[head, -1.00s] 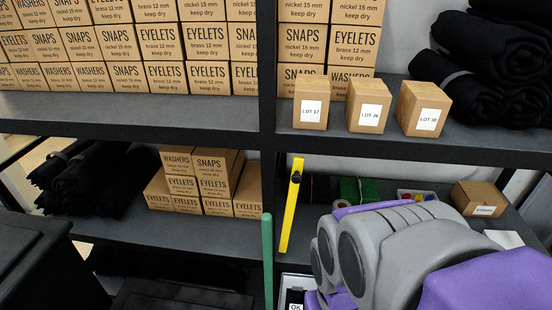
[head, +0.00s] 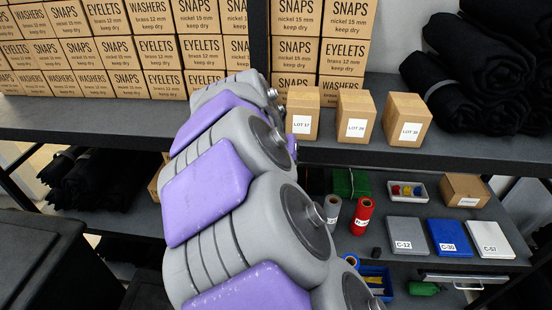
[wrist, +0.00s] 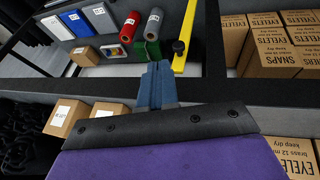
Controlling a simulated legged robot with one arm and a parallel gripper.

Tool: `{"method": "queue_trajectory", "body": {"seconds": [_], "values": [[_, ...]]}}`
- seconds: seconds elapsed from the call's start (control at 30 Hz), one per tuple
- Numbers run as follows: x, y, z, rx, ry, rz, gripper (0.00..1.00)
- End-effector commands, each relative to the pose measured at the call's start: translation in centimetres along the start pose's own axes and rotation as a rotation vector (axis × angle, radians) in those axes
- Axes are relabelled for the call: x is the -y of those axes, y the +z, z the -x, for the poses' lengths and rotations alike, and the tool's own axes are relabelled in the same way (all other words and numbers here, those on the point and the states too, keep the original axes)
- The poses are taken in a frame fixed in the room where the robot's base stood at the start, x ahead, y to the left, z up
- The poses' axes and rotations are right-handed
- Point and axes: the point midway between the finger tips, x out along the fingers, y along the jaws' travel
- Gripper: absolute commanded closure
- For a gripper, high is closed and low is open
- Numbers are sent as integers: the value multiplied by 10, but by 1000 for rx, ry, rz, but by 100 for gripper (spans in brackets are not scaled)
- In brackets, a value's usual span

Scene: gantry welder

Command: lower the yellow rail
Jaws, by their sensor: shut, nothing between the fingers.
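The yellow rail (wrist: 187,38) is a narrow bar with a black knob (wrist: 179,47) near one end. It shows in the wrist view, where the scene appears upside down. In the head view my arm hides it. My gripper (wrist: 155,68) shows in the wrist view as blue-grey fingers, shut and empty. Its tips are just left of the rail's knob end in that picture, with a small gap in the picture. How far apart they are in depth I cannot tell. In the head view the fingers are not visible.
A dark shelf edge (wrist: 275,122) runs behind the fingers. Lot boxes (head: 355,116) stand on the upper shelf. The lower shelf holds a red roll (head: 362,215), a grey roll (head: 333,214), a green block (head: 350,183) and labelled cases (head: 449,237). Stacked cartons (head: 110,52) fill the upper left.

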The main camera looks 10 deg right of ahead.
Motion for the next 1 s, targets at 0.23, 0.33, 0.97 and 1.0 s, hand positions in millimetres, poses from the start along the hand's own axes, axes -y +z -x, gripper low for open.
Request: {"method": "queue_trajectory", "body": {"seconds": [0.23,0.33,0.97,1.0], "values": [[54,-37,-8,-37,53,57,100],[70,-39,-15,-38,58,76,100],[78,-42,-91,-35,61,92,100],[78,-42,-98,-36,61,92,100]]}}
